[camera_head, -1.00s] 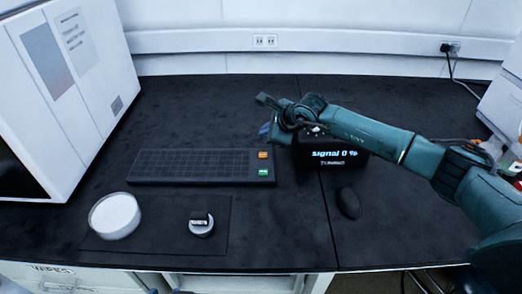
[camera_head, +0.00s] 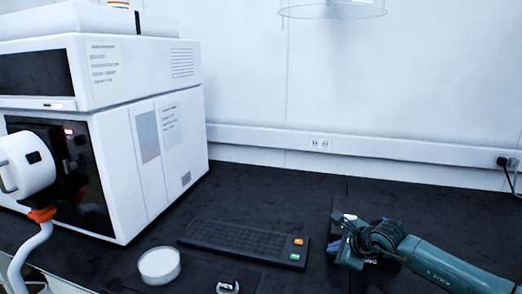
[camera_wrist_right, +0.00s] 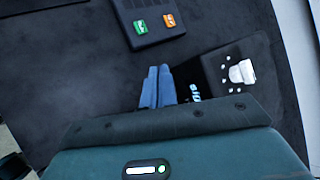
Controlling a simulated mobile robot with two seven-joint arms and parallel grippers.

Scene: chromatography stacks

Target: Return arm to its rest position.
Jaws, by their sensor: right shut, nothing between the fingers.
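My right arm, teal and dark, comes in from the lower right in the head view. Its right gripper (camera_head: 338,222) is over the bench, in front of a black box that it mostly hides. In the right wrist view the blue fingers of the right gripper (camera_wrist_right: 157,87) are together with nothing between them. Beside them is the black box (camera_wrist_right: 235,50) with a white knob and partly hidden lit lettering. My left gripper is not in view.
A keyboard (camera_head: 240,240) with orange and green keys lies left of the gripper. A round white dish (camera_head: 160,265) and a small metal item (camera_head: 228,287) sit nearer. A large white instrument (camera_head: 150,150) stands at left. The dark bench (camera_head: 290,190) behind is clear.

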